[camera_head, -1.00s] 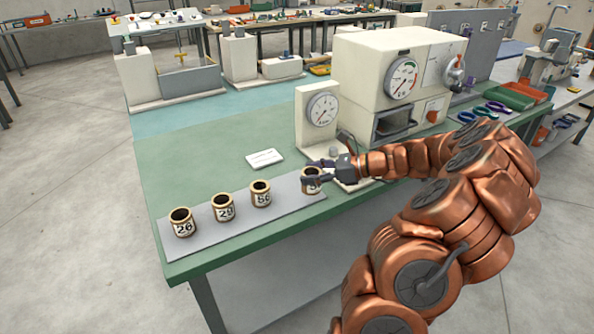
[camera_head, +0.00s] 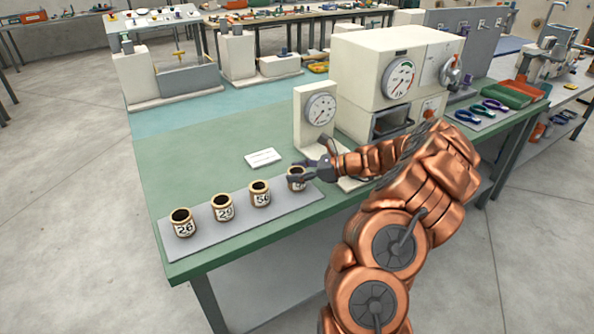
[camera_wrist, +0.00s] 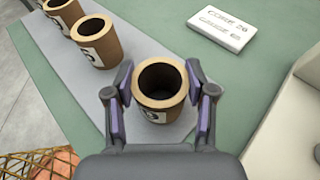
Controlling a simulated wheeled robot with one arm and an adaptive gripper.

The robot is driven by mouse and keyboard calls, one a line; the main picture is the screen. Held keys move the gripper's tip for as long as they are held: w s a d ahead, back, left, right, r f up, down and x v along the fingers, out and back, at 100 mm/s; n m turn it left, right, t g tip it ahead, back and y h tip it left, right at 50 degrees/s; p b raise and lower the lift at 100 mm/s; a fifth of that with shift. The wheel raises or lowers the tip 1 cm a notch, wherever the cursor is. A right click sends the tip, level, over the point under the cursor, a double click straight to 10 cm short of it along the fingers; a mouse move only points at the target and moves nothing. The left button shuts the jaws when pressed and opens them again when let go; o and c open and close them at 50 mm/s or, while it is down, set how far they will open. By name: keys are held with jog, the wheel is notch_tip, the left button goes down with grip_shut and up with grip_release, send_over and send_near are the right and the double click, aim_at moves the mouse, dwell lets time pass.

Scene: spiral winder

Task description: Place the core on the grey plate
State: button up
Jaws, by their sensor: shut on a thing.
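A tan hollow core (camera_head: 296,182) with a white number label is between the two fingers of my gripper (camera_head: 310,172), at the right part of the grey plate (camera_head: 240,222). In the wrist view the fingers (camera_wrist: 160,100) grip this core (camera_wrist: 160,112) from both sides, and it is upright. Its number is mostly hidden. Whether its base touches the plate (camera_wrist: 140,62) or is just above it, I cannot tell. Three other cores stand upright in a row on the plate: 26 (camera_head: 183,224), 29 (camera_head: 223,209) and 56 (camera_head: 260,194).
A white card (camera_head: 263,158) lies on the green bench (camera_head: 200,165) behind the plate; in the wrist view it reads roughly "CORE 20, GAUGE". A dial gauge stand (camera_head: 318,115) and a cream machine (camera_head: 392,75) stand right and behind. Bare plate lies between core 56 and my gripper.

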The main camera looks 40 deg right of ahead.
jog(key=o, duration=1.1)
jog(key=shift+f, duration=0.1)
jog(key=b+v, duration=0.1)
jog(key=v, duration=1.1)
jog(key=shift+b, duration=0.35)
